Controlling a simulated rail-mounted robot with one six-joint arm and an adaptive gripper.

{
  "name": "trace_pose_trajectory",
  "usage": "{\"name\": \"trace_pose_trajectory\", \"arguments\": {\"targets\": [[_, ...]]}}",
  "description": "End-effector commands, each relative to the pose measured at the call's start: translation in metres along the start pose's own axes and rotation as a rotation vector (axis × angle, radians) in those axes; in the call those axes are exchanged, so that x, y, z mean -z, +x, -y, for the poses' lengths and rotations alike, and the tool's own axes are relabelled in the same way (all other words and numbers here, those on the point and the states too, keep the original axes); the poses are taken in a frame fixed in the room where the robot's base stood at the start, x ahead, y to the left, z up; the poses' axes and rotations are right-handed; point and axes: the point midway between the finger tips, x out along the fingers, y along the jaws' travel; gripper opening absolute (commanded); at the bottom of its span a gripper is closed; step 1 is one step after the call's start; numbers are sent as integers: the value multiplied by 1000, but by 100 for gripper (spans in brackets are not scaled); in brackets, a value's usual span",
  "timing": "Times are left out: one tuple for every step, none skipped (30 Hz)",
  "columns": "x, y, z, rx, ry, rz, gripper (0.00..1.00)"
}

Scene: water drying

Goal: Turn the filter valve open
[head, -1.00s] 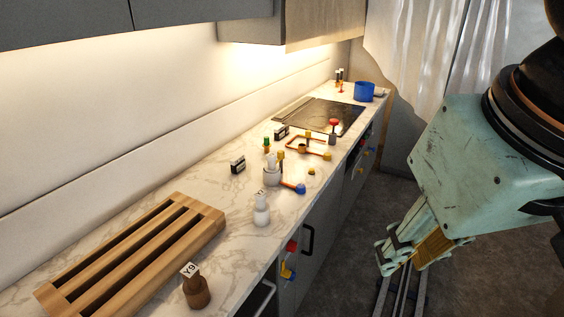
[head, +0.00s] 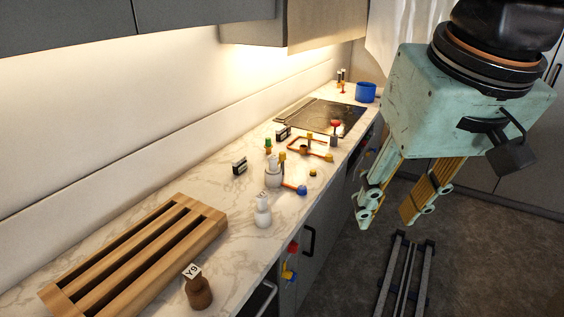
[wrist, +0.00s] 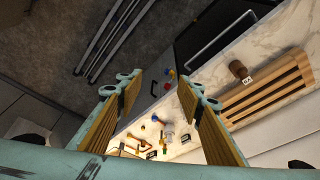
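A white filter-like housing (head: 273,173) stands on the marble counter, with a pipe ending in a blue piece (head: 300,189) beside it. A yellow fitting (head: 282,158) is close by. I cannot tell which coloured part is the filter valve, or its setting. Behind, a copper pipe loop (head: 307,146) lies flat, near a red-topped valve (head: 336,124). My gripper (head: 386,220) hangs in the air over the floor to the right of the counter, apart from everything. Its fingers are spread and empty. The wrist view shows both fingers apart (wrist: 158,85), with the small fittings (wrist: 167,137) beyond them.
A wooden rack (head: 135,262), a brown labelled bottle (head: 199,291) and a white bottle (head: 263,212) stand on the near counter. A blue pot (head: 366,92) is at the far end. Coloured knobs (head: 291,260) stick out from the cabinet front. Floor rails (head: 405,275) lie below my gripper.

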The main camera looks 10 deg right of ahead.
Motion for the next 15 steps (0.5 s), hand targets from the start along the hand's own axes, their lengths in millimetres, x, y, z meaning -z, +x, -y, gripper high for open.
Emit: {"name": "trace_pose_trajectory", "arguments": {"targets": [[11, -1, 0, 0, 5, 7, 35], [16, -1, 1, 0, 8, 10, 35], [24, -1, 1, -1, 13, 13, 35], [30, 0, 2, -1, 17, 16, 35], [36, 0, 2, -1, 21, 19, 35], [43, 0, 2, -1, 26, 22, 35], [49, 1, 2, -1, 29, 25, 35], [55, 1, 3, -2, 32, 28, 35], [62, 2, 3, -2, 36, 32, 35], [68, 3, 3, -2, 40, 34, 35], [74, 4, 4, -2, 44, 37, 35], [81, 5, 4, -3, 49, 41, 35], [87, 6, 4, -3, 52, 43, 35], [93, 7, 4, -3, 56, 46, 35], [100, 8, 5, -3, 60, 50, 35]]}}
